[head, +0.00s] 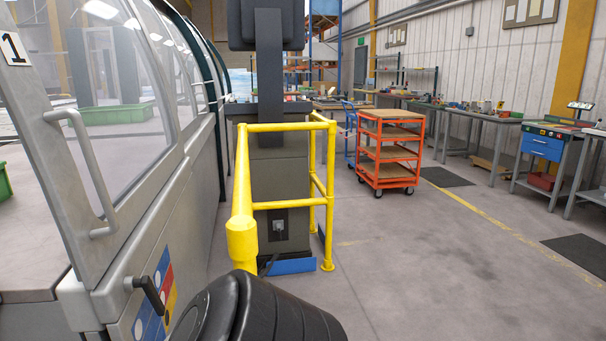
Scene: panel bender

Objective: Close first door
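The first door (105,246), a grey-framed curved glass panel, is at the left of the head view. To the left of this edge there is an open gap, through which a grey surface and part of a green bin (4,182) show. The far left of the opening is cut off by the picture edge. Neither of my grippers is in view, and nothing visible touches the handle.
A yellow guard rail (243,200) stands close to the right of the door, around a dark grey cabinet (281,185). A black lever (149,294) sticks out below the door. An orange shelf cart (388,150) stands farther back.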

